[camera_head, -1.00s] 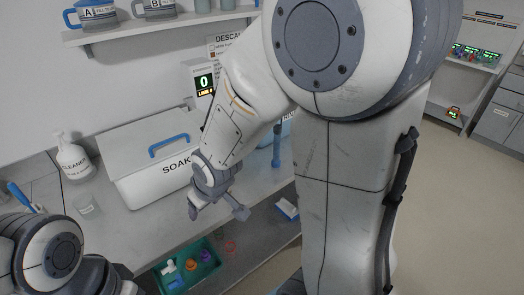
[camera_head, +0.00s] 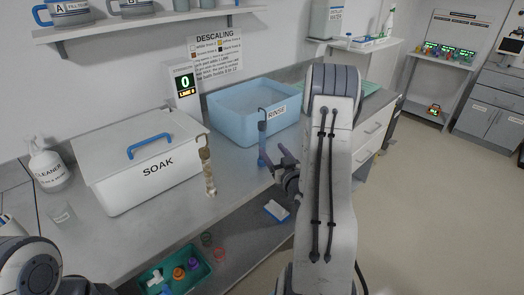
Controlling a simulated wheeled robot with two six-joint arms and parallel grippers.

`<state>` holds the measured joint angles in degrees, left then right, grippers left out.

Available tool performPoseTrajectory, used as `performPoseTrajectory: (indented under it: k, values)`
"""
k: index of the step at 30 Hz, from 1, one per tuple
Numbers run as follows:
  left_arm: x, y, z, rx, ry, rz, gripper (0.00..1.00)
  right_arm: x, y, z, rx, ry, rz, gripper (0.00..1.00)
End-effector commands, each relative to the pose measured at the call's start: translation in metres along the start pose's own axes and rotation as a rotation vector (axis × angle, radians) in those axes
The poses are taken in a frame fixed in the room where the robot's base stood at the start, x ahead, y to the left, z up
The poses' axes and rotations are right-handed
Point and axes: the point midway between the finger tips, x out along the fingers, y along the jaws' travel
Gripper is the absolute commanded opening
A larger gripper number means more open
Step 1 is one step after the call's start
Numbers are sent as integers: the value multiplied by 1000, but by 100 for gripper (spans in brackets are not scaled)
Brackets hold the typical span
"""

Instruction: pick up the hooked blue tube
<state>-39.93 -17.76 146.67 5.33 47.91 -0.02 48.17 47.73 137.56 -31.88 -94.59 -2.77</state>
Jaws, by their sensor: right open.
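The hooked blue tube (camera_head: 262,144) hangs upright by a dark hook at the front of the blue rinse tub (camera_head: 228,122). My right gripper (camera_head: 273,159) is open beside the tube's lower part, with its fingers pointing left. The lower end of the tube is partly hidden by the fingers. I cannot tell whether the tube is between the fingers or if they touch it. My left gripper is out of view; only part of my left arm shows at the lower left.
Another hooked tube, pale brown (camera_head: 210,178), hangs by the right side of the white soak bin (camera_head: 150,180). A cleaner bottle (camera_head: 47,165) and a clear cup (camera_head: 62,214) stand at left. A green tray (camera_head: 205,270) with coloured pieces and a blue-white block (camera_head: 276,210) lie on the lower shelf.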

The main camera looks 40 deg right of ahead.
Motion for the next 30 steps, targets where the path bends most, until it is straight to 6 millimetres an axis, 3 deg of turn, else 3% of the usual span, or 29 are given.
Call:
performPoseTrajectory:
  k: [3,11,19,29,30]
  values:
    - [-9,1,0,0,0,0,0,20,-2,-3,-1,0,-4,68]
    - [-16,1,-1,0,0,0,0,43,-2,-4,-1,0,-2,68]
    - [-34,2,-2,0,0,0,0,81,-3,-6,-1,-1,-2,68]
    - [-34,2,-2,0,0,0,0,88,-2,-4,0,-2,0,68]
    - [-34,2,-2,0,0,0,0,88,-2,-4,0,-2,0,53]
